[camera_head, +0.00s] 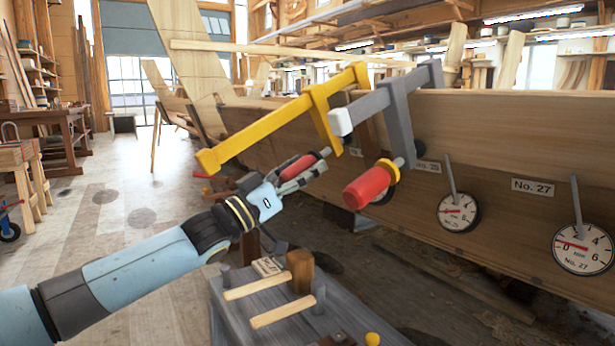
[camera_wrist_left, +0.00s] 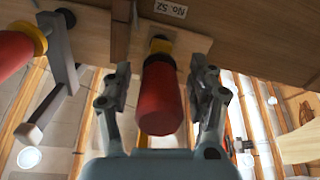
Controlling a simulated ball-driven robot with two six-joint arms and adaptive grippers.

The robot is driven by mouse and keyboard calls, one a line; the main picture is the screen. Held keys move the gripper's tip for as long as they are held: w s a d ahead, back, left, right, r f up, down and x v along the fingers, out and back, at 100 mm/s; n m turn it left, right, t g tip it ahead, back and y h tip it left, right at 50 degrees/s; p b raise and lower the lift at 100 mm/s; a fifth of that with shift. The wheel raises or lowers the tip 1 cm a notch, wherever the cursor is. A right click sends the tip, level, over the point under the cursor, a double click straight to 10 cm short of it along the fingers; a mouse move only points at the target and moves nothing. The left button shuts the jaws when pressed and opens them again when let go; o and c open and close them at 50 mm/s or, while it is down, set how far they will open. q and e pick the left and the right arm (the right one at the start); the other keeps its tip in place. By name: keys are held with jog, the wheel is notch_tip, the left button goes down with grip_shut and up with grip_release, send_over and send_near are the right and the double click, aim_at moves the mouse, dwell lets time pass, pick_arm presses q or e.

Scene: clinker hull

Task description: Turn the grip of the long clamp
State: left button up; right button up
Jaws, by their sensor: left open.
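The long yellow clamp (camera_head: 268,118) is fixed across the plank edge of the hull, its bar slanting out to the lower left. Its red grip (camera_head: 296,167) lies between the fingers of my left gripper (camera_head: 303,176). In the left wrist view the red grip (camera_wrist_left: 161,95) stands in the middle between the two fingers of my left gripper (camera_wrist_left: 161,88), with a gap on each side. The fingers are open and do not touch the grip. A shorter grey clamp (camera_head: 399,110) with its own red grip (camera_head: 366,188) sits just right of it. My right gripper is not in view.
Round dial gauges (camera_head: 458,212) and number labels line the hull planking (camera_head: 500,130) to the right. Below stands a grey bench (camera_head: 230,308) with a mallet (camera_head: 300,270) and wooden-handled tools. Open floor (camera_head: 120,215) lies to the left.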

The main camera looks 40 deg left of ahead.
pick_arm(q)
jog(key=shift+w+r, duration=0.15)
jog(key=shift+w, duration=0.15)
